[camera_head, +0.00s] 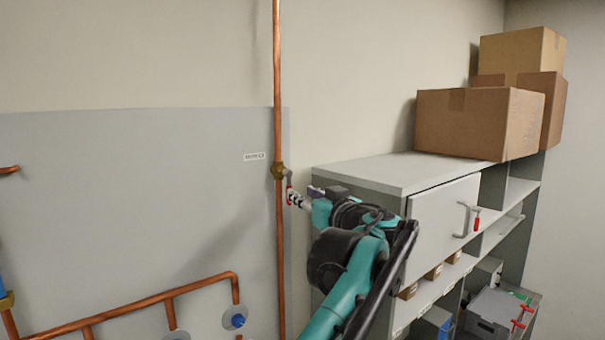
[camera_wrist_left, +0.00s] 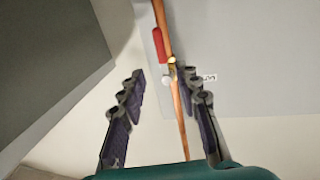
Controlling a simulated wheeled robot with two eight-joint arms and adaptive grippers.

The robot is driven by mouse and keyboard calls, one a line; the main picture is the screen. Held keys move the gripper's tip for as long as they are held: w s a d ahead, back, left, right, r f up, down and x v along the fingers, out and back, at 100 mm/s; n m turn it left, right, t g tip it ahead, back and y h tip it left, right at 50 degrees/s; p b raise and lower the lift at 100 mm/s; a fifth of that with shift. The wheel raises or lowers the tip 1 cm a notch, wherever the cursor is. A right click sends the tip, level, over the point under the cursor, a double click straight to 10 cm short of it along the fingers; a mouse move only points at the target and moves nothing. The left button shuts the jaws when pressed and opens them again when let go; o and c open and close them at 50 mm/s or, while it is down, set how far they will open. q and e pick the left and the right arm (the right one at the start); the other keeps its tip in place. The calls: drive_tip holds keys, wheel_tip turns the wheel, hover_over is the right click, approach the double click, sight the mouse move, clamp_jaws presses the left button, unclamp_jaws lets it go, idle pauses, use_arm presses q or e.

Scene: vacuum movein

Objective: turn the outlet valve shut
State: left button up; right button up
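A brass valve (camera_head: 279,170) sits on a vertical copper pipe (camera_head: 278,90) in the head view. Its lever with a red grip (camera_head: 289,194) hangs down beside the pipe. In the wrist view the brass valve (camera_wrist_left: 172,67) and red grip (camera_wrist_left: 158,46) show ahead, beyond the fingertips. My left gripper (camera_head: 297,199) is close to the red grip, on its right side. In the wrist view my left gripper (camera_wrist_left: 163,80) is open, its fingers wide apart with nothing held. Whether any finger touches the lever cannot be told. My right gripper is not in view.
A small label (camera_head: 254,156) is on the grey wall panel (camera_head: 130,200). A grey cabinet (camera_head: 385,172) with cardboard boxes (camera_head: 465,122) on top stands close to the right of my arm. Lower copper pipes (camera_head: 150,300) and a blue round handle (camera_head: 235,318) are at lower left.

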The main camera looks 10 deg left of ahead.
sight(289, 187)
use_arm(q)
drive_tip(key=p+x, duration=0.1)
drive_tip(key=x, duration=0.6)
drive_tip(key=shift+w+a, duration=0.1)
drive_tip(key=shift+a, duration=0.1)
drive_tip(key=shift+a+p, duration=0.2)
drive_tip(key=shift+p, duration=0.1)
clamp_jaws()
